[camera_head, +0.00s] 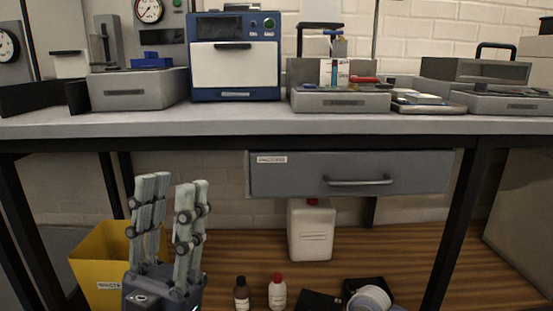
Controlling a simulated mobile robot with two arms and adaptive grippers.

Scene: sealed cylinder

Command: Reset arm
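My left gripper (168,203) is in the lower left of the head view, in front of the bench and beside the yellow bin. Its fingers point upward and stand apart with a gap between them, and nothing shows in that gap. My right gripper is not in the head view. No other object is named by the task.
A grey bench (230,124) spans the view, with a shut drawer (310,175) below its top. A blue and white machine (235,66) and grey boxes stand on it. A yellow bin (100,257), a white jug (311,234) and small bottles (277,293) stand below.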

